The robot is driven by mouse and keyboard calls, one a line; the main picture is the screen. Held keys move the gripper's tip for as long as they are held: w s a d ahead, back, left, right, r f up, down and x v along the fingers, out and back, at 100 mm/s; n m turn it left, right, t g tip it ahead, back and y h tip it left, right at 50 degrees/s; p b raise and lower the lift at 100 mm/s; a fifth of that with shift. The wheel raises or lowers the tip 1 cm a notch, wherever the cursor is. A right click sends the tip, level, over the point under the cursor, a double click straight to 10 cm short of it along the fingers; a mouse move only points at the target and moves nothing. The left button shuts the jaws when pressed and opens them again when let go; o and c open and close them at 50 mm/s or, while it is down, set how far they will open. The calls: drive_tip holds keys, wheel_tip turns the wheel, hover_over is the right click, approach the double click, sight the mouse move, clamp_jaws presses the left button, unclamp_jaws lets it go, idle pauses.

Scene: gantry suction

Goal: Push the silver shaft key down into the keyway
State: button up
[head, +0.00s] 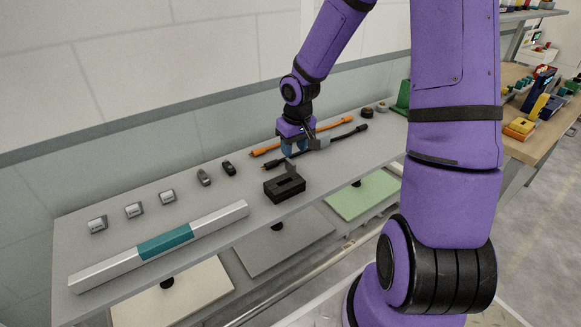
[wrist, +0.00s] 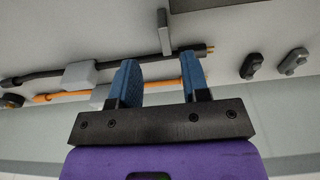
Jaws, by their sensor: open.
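The silver shaft key (head: 291,168) is a small grey bar at the back of a black block (head: 284,190), which has a slot in its top. In the wrist view the key (wrist: 165,34) stands out beside the dark block (wrist: 205,4) at the top edge. How deep the key sits in the keyway cannot be made out. My gripper (head: 294,152) is just behind the key and block, pointing down. In the wrist view its blue fingers (wrist: 161,78) are apart with nothing gripped between them, and the key shows beyond their tips.
A black cable (head: 335,139) and an orange cable (head: 315,135) lie in grey holders close to my gripper. A long silver-and-teal bar (head: 215,223) lies along the front edge.

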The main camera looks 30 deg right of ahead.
sight(291, 161)
drive_tip(key=f, duration=0.5)
drive_tip(key=shift+w+a, duration=0.35)
drive_tip(key=shift+w, duration=0.05)
drive_tip(key=shift+w+f, duration=0.1)
drive_tip(key=shift+f, duration=0.55)
clamp_jaws()
